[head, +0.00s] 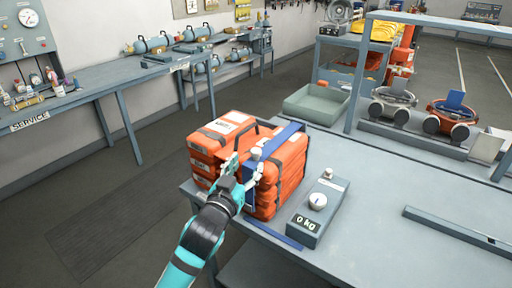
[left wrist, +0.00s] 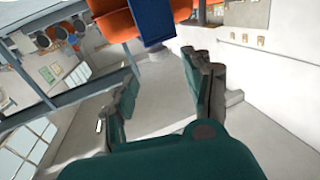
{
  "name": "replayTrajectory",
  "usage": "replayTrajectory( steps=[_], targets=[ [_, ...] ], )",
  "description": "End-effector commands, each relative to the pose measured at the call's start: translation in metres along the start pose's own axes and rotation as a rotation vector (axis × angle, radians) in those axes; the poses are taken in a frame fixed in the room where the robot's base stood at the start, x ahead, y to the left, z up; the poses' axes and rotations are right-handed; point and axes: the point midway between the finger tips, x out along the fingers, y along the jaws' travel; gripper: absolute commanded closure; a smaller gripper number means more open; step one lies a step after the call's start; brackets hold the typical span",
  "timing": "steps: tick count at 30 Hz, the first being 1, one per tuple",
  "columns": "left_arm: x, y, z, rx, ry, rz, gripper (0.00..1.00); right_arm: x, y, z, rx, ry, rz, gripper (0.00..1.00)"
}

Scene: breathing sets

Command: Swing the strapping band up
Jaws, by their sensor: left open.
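The orange case (head: 291,165) sits on the near left part of the grey table, with a dark handle and white labels. The blue strapping band (head: 285,134) lies across its top and shows on the front side. A blue strip (head: 272,235) also lies along the table edge below. My left gripper (head: 243,170) is in front of the case, near the band, and hides part of both. In the left wrist view my left gripper (left wrist: 160,72) is open with nothing between its fingers; the band (left wrist: 152,20) hangs just beyond them, beside the orange case (left wrist: 113,22).
A scale (head: 318,212) reading 0 kg stands right of the case. A green-grey tray (head: 316,104) stands behind. Breathing sets (head: 449,117) line the table's far side. A dark bar (head: 458,231) lies at right.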

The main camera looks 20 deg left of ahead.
Motion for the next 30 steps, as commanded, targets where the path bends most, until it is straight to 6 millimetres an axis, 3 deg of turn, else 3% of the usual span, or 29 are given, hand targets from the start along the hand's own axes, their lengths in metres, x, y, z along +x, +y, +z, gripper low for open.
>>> replayTrajectory(
  steps=[6,12,24,30],
  targets=[
    [0.046,0.000,-0.002,0.001,0.000,-0.001,0.49,-0.010,0.000,-0.001,0.000,0.000,0.000,0.60],
    [0.071,0.000,-0.001,0.000,0.000,0.000,0.49,-0.014,0.000,-0.001,0.000,0.000,0.000,0.60],
    [0.079,0.000,0.001,0.000,0.000,0.000,0.49,-0.015,0.000,-0.002,0.000,0.000,0.000,0.60],
    [0.079,0.000,0.000,0.000,0.000,0.000,0.74,-0.015,0.000,-0.002,0.000,0.000,0.000,0.60]
  ],
)
